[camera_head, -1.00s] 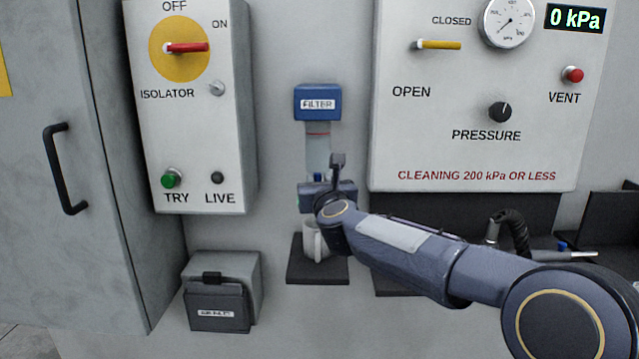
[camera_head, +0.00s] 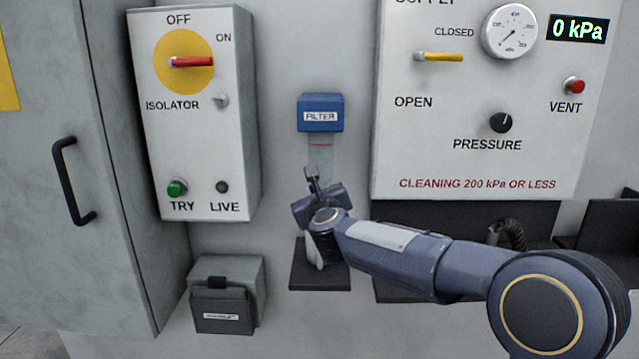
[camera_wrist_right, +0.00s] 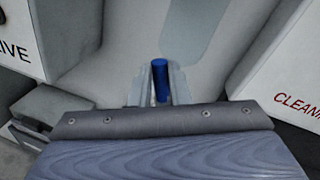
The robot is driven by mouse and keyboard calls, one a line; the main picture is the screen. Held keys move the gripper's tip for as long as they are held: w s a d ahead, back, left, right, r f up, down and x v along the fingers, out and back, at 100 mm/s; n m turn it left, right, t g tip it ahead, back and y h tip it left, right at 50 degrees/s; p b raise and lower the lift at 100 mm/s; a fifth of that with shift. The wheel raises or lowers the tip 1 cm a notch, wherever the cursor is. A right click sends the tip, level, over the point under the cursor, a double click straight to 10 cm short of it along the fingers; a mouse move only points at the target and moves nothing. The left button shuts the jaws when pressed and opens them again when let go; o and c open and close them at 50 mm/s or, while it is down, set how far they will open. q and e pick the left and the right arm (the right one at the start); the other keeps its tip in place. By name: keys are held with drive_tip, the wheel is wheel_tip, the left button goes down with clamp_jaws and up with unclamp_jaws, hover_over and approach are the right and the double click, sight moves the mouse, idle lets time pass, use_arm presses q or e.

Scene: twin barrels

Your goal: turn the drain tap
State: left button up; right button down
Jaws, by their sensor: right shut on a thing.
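The filter (camera_head: 320,113) is a blue block on the wall with a clear bowl (camera_head: 319,162) under it. The drain tap is a small blue piece, seen in the right wrist view (camera_wrist_right: 159,80) between the fingers of my right gripper (camera_wrist_right: 157,90). My right gripper (camera_head: 319,184) is shut on the tap, just under the bowl, and sits tilted in the head view. The gripper hides the tap in the head view. A white cup (camera_head: 314,252) stands on a dark shelf (camera_head: 320,279) below, mostly hidden by my right wrist. My left gripper is not in view.
The isolator box (camera_head: 193,115) stands out from the wall on the left, and the supply panel (camera_head: 480,100) on the right, its display reading 0 kPa. A grey box with a dark front (camera_head: 223,309) is at lower left. A cabinet handle (camera_head: 74,182) sticks out farther left.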

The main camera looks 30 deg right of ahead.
drive_tip(key=shift+w+a+f+n+g+h+p, duration=0.25)
drive_tip(key=shift+a+f+n+g+h+p, duration=0.25)
drive_tip(key=shift+n+p, duration=1.3)
drive_tip(key=shift+w+a+f+n+g+h+p, duration=0.2)
drive_tip(key=shift+a+f+n+g+p, duration=0.3)
drive_tip(key=shift+n+p, duration=1.3)
drive_tip(key=shift+w+a+f+n+g+h+p, duration=0.25)
drive_tip(key=shift+f+n+p, duration=0.4)
drive_tip(key=shift+n+p, duration=1.15)
drive_tip(key=shift+f+n+b, duration=0.1)
drive_tip(key=shift+n+b, duration=0.35)
drive_tip(key=shift+n, duration=0.05)
drive_tip(key=c, duration=1.4)
unclamp_jaws()
drive_tip(key=shift+o, duration=0.2)
drive_tip(key=v, duration=0.7)
drive_tip(key=shift+s+a+b, duration=0.25)
drive_tip(key=shift+s+b, duration=0.05)
drive_tip(key=shift+b, duration=0.1)
drive_tip(key=shift+r, duration=0.2)
